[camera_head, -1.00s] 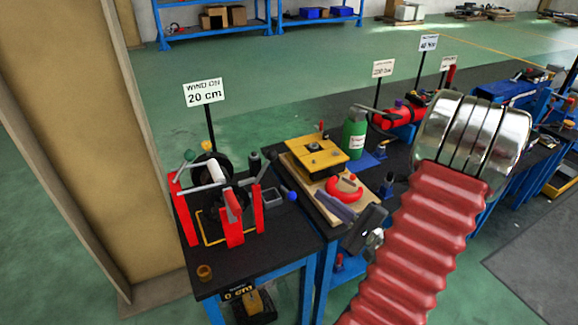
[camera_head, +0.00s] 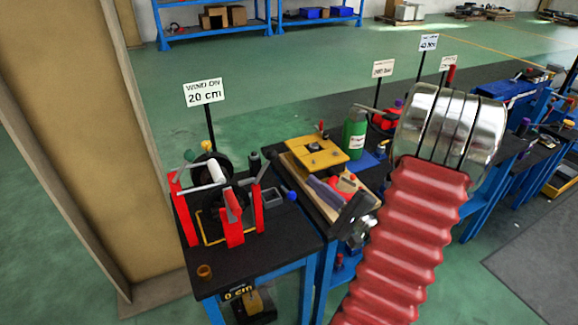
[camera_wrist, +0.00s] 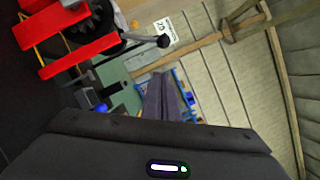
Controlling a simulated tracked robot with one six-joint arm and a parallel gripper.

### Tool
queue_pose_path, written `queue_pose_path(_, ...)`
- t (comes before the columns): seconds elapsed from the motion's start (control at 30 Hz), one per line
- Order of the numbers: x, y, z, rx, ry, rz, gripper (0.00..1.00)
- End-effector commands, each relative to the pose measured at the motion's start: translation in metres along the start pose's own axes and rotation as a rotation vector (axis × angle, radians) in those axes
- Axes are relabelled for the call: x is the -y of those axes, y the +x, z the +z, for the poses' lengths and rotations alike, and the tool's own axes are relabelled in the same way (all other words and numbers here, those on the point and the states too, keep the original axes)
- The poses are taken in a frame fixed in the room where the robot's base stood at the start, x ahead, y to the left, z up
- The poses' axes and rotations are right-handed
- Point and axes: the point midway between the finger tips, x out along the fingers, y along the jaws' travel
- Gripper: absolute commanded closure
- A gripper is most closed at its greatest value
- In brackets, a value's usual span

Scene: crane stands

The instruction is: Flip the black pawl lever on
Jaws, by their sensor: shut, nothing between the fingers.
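The hand winch with red uprights (camera_head: 232,228) stands on the near-left table, with a black drum and a white grip on top. A grey rod at its right side (camera_head: 264,168) looks like the black-tipped lever. In the wrist view a grey rod with a black ball end (camera_wrist: 163,41) sticks out past the red bars (camera_wrist: 78,57); I cannot be sure it is the pawl lever. My gripper (camera_head: 312,182) is shut and empty, right of the winch and apart from it. Its grey fingers also show in the wrist view (camera_wrist: 163,78), pointing toward the scene.
A blue ball knob (camera_head: 291,196) and a grey box (camera_head: 272,197) lie between winch and gripper. A yellow plate (camera_head: 317,155) and green bottle (camera_head: 355,140) stand behind the gripper. A sign reads "WIND ON 20 cm" (camera_head: 204,92); a display below reads 0 cm (camera_head: 238,293).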

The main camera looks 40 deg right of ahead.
Motion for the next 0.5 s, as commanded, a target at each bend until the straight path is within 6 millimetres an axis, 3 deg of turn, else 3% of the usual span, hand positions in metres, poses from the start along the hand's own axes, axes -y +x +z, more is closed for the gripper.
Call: queue_pose_path(0.5,0.000,0.062,0.001,0.003,-0.001,0.001,1.00)
